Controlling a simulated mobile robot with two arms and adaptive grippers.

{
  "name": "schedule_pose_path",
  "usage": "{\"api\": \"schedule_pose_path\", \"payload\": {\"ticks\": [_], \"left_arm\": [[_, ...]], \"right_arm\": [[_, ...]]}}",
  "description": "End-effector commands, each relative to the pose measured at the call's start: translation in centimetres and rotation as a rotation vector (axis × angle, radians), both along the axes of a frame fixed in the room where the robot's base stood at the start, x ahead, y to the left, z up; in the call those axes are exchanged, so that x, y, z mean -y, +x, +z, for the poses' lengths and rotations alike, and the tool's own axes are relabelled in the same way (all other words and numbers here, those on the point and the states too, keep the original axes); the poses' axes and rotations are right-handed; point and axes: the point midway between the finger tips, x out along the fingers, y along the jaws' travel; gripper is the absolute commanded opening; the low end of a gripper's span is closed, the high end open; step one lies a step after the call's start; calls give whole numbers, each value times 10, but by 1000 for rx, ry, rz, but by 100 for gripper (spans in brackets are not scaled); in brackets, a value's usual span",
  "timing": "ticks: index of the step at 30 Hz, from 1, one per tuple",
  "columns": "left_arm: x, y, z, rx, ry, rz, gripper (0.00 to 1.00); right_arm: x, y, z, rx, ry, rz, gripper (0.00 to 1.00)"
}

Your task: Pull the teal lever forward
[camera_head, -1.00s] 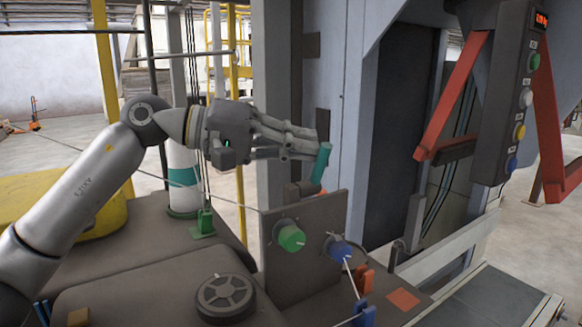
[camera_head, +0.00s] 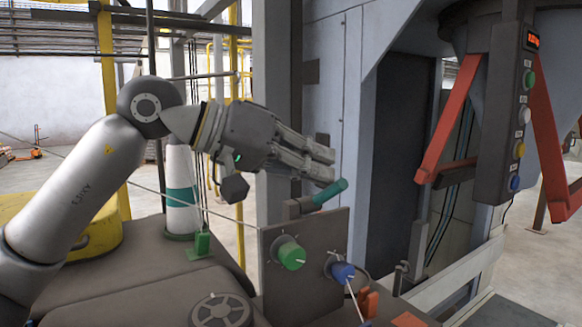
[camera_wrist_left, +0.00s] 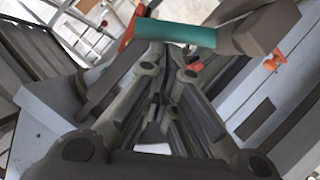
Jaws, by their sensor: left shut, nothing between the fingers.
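The teal lever (camera_head: 331,191) sits on a grey pivot block at the top of a dark panel (camera_head: 306,255). It leans well over to the right, closer to level than upright. My left gripper (camera_head: 330,167) is just above the lever, with its fingers pointing right. Its fingers are shut and empty. In the left wrist view the teal lever (camera_wrist_left: 175,33) lies across the picture just beyond the fingertips (camera_wrist_left: 168,66); I cannot tell whether they touch. My right gripper is out of view.
A green knob (camera_head: 290,253) and a blue knob (camera_head: 341,271) are on the panel below the lever. A grey button box (camera_head: 515,110) hangs at the right beside red bars (camera_head: 450,120). A white and teal cylinder (camera_head: 182,190) stands behind my arm.

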Motion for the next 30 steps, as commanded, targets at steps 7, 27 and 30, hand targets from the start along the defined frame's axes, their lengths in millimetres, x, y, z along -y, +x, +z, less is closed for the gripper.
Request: {"api": "schedule_pose_path", "payload": {"ticks": [7,27,30], "left_arm": [[0,0,0,1,3,-1,0],[-70,-24,29,2,1,3,0],[-86,-30,35,2,2,2,0]], "right_arm": [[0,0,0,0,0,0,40],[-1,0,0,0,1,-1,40],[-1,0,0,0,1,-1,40]]}}
